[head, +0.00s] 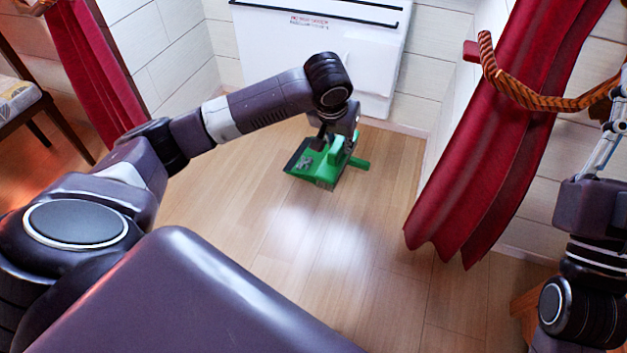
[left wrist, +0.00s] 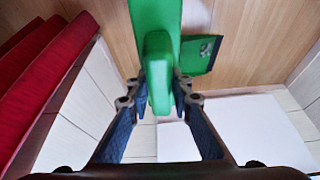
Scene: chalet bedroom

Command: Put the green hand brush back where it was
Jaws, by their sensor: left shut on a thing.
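The green hand brush (head: 336,147) is in the grip of my left gripper (head: 338,137), low over the floor in the middle of the head view. In the left wrist view the brush (left wrist: 158,75) runs up between the two fingers of the gripper (left wrist: 158,88). A green dustpan (head: 303,163) with a dark edge and a grey mark is right below or beside the brush. Part of it also shows in the left wrist view (left wrist: 198,55). I cannot tell whether brush and dustpan touch. My right gripper (head: 606,140) is partly in view at the right edge; its fingers are unclear.
A white panel heater (head: 310,45) is on the back wall behind the brush. A red curtain (head: 490,130) with an orange rope tie hangs to the right. Another red curtain (head: 95,70) and a chair (head: 30,100) are at left. The wooden floor (head: 340,260) in front is clear.

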